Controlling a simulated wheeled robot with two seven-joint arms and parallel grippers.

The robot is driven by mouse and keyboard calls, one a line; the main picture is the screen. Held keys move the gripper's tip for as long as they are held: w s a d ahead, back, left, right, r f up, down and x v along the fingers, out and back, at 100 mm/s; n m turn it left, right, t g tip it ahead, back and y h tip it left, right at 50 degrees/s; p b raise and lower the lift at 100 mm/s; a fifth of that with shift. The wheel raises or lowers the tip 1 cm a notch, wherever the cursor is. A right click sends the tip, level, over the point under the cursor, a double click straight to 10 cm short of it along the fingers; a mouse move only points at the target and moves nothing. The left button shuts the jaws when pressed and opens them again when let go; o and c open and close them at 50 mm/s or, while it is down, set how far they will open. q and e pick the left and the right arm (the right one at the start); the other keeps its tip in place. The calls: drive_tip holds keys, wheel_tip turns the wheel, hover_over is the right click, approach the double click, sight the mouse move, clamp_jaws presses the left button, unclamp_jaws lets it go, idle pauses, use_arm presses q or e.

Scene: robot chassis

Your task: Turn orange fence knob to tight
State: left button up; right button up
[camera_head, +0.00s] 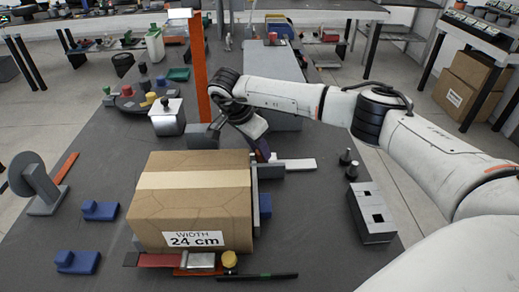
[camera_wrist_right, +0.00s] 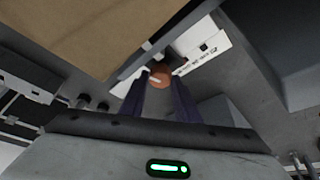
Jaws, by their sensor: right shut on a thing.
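In the wrist view the orange fence knob (camera_wrist_right: 159,77) is a small round orange-brown disc with a pale mark, between my fingertips. My right gripper (camera_wrist_right: 160,88) is shut on it with its two dark purple-blue fingers. In the head view my right gripper (camera_head: 262,152) reaches down behind the right back corner of the cardboard box (camera_head: 180,210), and the knob is hidden there. The box is labelled "WIDTH 24 cm". A thin grey upright plate (camera_head: 254,205) stands along the box's right side. My left gripper is in neither view.
A white flat strip (camera_head: 300,165) lies right of my gripper. A tall orange post (camera_head: 198,75) and a grey block with a white top (camera_head: 168,118) stand behind the box. A grey block with two holes (camera_head: 373,213) is at right. Blue pieces (camera_head: 100,210) lie left.

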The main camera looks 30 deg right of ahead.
drive_tip(key=shift+w+m+g, duration=0.15)
drive_tip(key=shift+m+g, duration=0.45)
drive_tip(key=shift+m, duration=0.9)
drive_tip(key=shift+b, duration=0.3)
drive_tip(key=o, duration=0.8)
drive_tip(key=shift+c, duration=0.2)
